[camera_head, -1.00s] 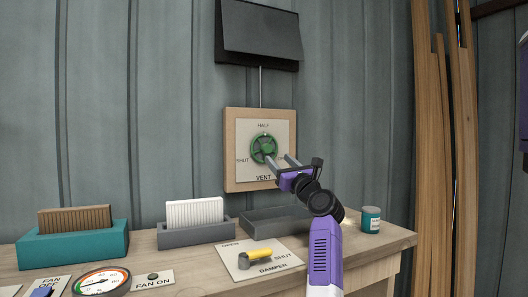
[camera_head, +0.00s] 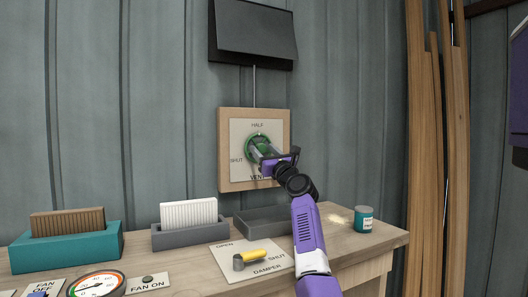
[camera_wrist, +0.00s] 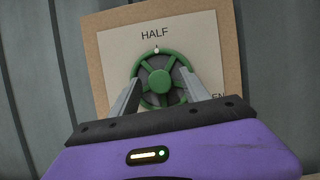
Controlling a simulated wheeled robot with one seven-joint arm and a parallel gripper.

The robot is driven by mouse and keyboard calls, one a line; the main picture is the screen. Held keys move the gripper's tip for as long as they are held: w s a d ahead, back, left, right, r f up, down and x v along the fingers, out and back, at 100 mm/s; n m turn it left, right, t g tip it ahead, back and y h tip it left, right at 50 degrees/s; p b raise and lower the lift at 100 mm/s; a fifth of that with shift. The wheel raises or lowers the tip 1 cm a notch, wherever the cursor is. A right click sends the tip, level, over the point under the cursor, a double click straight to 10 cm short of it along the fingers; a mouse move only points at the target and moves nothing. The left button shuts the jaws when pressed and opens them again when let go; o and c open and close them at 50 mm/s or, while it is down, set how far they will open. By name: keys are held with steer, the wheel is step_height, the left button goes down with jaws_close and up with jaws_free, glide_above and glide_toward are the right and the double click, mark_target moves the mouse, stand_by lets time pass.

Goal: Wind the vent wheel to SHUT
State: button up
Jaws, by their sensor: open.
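The green vent wheel (camera_head: 259,147) is mounted on a wooden panel (camera_head: 224,165) with a pale label plate on the wall. It also shows in the wrist view (camera_wrist: 158,78), with spokes and a round hub. A small white marker (camera_wrist: 156,50) at the wheel's top lies just under the word HALF. SHUT is at the plate's left; the right-hand word is mostly hidden. My gripper (camera_head: 264,152) is open, its fingers pointing at the wheel. In the wrist view the two fingers (camera_wrist: 160,88) flank the wheel's left and right lower rim. I cannot tell whether they touch it.
A dark hinged flap (camera_head: 252,32) hangs above the panel. Below, the bench holds a damper plate with a yellow-handled lever (camera_head: 258,256), a grey tray (camera_head: 270,221), filter holders (camera_head: 190,232), a dial gauge (camera_head: 96,285) and a teal can (camera_head: 364,219). Wooden planks (camera_head: 425,150) stand at the right.

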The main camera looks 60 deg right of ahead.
steer(key=shift+c, duration=0.4)
jaws_close()
steer(key=shift+f+n, duration=0.1)
steer(key=shift+n, duration=0.2)
